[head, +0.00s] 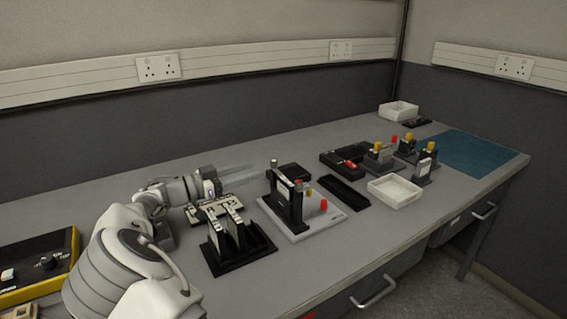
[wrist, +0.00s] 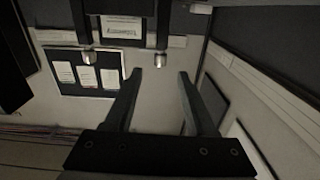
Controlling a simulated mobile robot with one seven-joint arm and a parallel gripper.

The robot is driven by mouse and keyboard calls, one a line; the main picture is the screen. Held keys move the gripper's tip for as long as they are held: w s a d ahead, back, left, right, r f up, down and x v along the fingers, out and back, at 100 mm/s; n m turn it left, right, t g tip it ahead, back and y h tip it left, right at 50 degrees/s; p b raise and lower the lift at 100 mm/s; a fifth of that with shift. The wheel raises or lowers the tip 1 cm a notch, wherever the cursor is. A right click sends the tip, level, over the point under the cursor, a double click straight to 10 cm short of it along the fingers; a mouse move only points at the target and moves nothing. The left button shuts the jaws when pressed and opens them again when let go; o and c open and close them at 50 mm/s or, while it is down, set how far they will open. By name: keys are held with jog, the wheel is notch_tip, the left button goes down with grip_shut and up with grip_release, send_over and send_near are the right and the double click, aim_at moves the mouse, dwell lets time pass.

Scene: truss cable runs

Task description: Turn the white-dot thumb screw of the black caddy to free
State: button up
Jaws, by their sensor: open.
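My gripper (wrist: 160,75) is open in the wrist view, with nothing between its two dark fingers. In the head view its arm reaches in from the left, and its fingers are blurred left of a black upright stand (head: 284,208). The stand is on a pale base plate and has small knobs at its top. In the wrist view a dark body (wrist: 123,8) with a pale label crosses the top. Two silver knobs, a left one (wrist: 88,57) and a right one (wrist: 160,66), stick out from it, apart from the fingers. I cannot make out a white dot or tell which body is the caddy.
A black rack (head: 240,262) with two upright pieces stands in front of my arm. A black tray (head: 343,194), a white box (head: 394,191) and several yellow-topped fixtures stand farther right. A blue mat (head: 465,152) lies at the far right end.

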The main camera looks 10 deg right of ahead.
jog(key=b+x, duration=0.1)
jog(key=x, duration=1)
jog(key=shift+d, duration=0.1)
grip_shut()
